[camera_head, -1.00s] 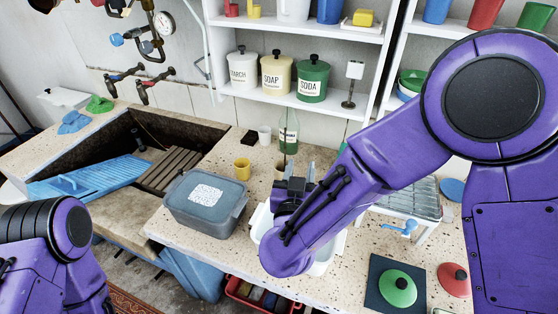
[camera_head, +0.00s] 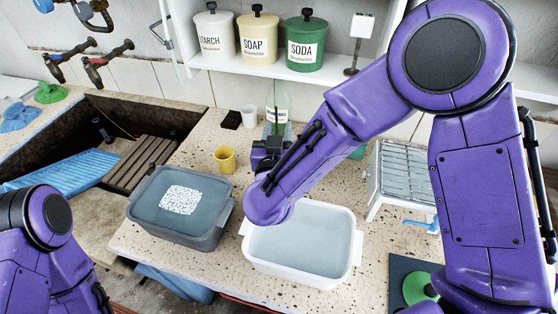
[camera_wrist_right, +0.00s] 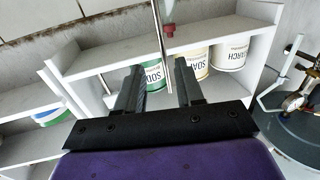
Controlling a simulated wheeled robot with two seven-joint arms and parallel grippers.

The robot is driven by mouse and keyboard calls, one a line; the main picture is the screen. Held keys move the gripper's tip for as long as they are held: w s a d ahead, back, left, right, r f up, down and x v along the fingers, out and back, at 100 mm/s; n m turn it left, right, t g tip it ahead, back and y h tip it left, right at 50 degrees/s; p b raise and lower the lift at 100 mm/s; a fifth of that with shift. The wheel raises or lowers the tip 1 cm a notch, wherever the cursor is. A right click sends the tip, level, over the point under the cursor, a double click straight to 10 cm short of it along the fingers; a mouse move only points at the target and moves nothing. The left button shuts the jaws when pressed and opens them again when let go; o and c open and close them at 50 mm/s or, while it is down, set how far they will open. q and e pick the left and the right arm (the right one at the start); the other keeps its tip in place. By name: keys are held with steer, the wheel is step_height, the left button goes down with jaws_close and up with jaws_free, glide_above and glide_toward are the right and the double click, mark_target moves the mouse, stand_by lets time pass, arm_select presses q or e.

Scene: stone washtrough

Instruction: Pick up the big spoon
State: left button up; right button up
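My right gripper (camera_head: 270,145) is over the speckled counter, behind the white basin and in front of a pale bottle. In the right wrist view its two fingers (camera_wrist_right: 157,88) are apart. A thin grey metal rod (camera_wrist_right: 161,45) shows between them in that view, possibly the big spoon's handle; I cannot tell whether it touches either finger. No spoon bowl is clear in either view, and my right arm hides part of the counter. My left arm enters at the lower left of the head view, with its gripper out of view.
A yellow cup (camera_head: 225,158), a white cup (camera_head: 249,114) and the pale bottle (camera_head: 284,103) are close to the gripper. A dish rack (camera_head: 377,190) stands right. Canisters line the shelf (camera_head: 270,77).

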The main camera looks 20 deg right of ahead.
mark_target(277, 124)
steer(key=x, duration=0.1)
steer(key=p+x, duration=0.1)
steer(key=x, duration=0.1)
steer(key=p+x, duration=0.1)
steer(key=x, duration=0.1)
steer(key=shift+w+a+f, duration=0.2)
steer(key=shift+f, duration=0.05)
steer(key=shift+w+d+f, duration=0.15)
steer(key=shift+w, duration=0.15)
jaws_close()
